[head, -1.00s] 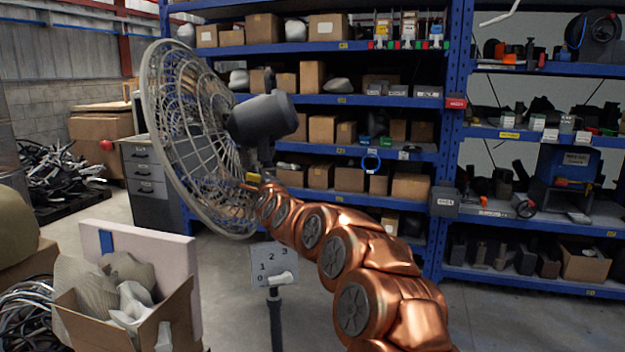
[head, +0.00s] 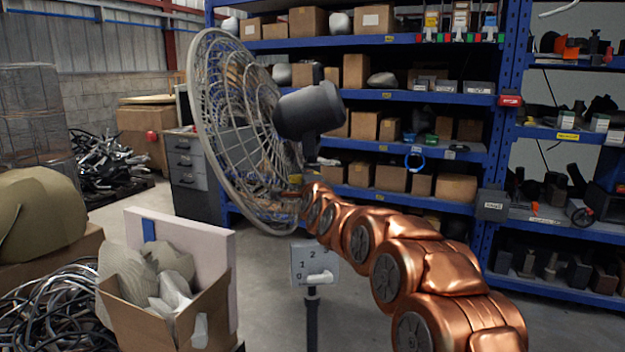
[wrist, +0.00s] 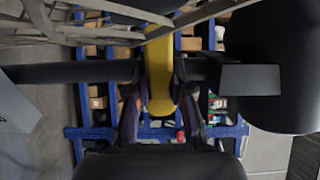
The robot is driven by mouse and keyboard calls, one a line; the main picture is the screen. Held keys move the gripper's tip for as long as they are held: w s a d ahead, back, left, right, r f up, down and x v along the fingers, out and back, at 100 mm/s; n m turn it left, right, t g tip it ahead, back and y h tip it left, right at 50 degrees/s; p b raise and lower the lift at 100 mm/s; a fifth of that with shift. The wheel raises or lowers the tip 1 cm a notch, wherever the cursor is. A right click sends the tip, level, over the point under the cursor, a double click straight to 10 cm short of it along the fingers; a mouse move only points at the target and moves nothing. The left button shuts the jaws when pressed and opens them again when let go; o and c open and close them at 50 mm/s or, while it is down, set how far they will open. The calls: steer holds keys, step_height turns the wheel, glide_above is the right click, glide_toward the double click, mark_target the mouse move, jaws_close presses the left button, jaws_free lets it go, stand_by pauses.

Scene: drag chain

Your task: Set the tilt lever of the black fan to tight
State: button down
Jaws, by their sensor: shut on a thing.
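The black fan shows in the head view with its round wire grille (head: 243,135) facing left and its dark motor housing (head: 308,108) behind it. My copper arm reaches up to the fan just below the housing, and the gripper end is hard to make out there. In the wrist view a yellow tilt lever (wrist: 160,78) sits between the two dark fingers of my gripper (wrist: 160,108), which is shut on it. The housing (wrist: 275,62) is at the right and grille wires cross the top. The lever's tight and loose marks cannot be read.
Below the fan are a numbered control panel (head: 315,263) with a white knob and a dark post (head: 312,320). An open carton (head: 170,318), a pale board (head: 195,250) and cables (head: 45,310) stand at left. Blue shelves (head: 400,150) fill the back.

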steer(key=shift+a+f, duration=0.1)
steer(key=shift+f, duration=0.05)
steer(key=c, duration=1.2)
jaws_free()
steer(key=shift+o, duration=1)
steer(key=v, duration=1.2)
